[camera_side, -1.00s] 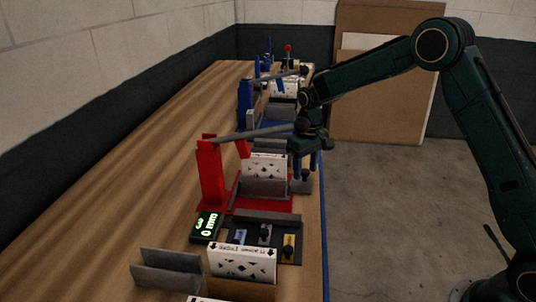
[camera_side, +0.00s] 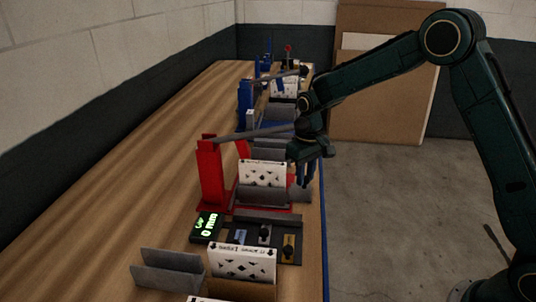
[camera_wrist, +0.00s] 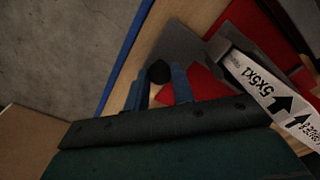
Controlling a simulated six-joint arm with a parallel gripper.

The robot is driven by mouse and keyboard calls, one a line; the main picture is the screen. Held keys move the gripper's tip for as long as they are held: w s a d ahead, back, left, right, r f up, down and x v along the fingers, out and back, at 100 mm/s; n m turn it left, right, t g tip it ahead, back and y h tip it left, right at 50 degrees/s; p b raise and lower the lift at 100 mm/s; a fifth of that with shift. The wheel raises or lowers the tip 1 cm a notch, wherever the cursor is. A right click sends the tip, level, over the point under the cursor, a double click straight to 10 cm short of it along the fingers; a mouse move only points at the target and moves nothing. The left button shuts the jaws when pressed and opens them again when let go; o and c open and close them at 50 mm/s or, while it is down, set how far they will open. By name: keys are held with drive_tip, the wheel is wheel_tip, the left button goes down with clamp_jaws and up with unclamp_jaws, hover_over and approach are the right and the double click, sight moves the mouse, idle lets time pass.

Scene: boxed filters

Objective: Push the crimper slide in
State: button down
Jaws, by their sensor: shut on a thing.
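The red crimper (camera_side: 209,174) stands on the bench with its long grey lever (camera_side: 250,133) up. A white boxed filter with black marks (camera_side: 263,173) sits in its grey holder; it also shows in the wrist view (camera_wrist: 255,80). The grey slide plate (camera_side: 301,195) lies at the right of the crimper, near the bench edge. My gripper (camera_side: 306,181) is low over this plate. In the wrist view, its blue fingers (camera_wrist: 160,88) are on either side of the black knob (camera_wrist: 158,71) and shut on it. The knob is hidden in the side view.
In front of the crimper are a green-lit display (camera_side: 207,226), a black panel with knobs (camera_side: 265,238) and another filter box (camera_side: 242,262). An empty grey holder (camera_side: 167,270) is at the front left. A blue station (camera_side: 245,104) stands behind. The bench's left side is clear.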

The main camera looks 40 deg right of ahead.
drive_tip(key=shift+s+a, duration=0.75)
drive_tip(key=shift+a, duration=0.1)
drive_tip(key=c, duration=1.2)
unclamp_jaws()
drive_tip(key=shift+o, duration=0.2)
drive_tip(key=shift+w+d, duration=0.1)
drive_tip(key=shift+d, duration=0.1)
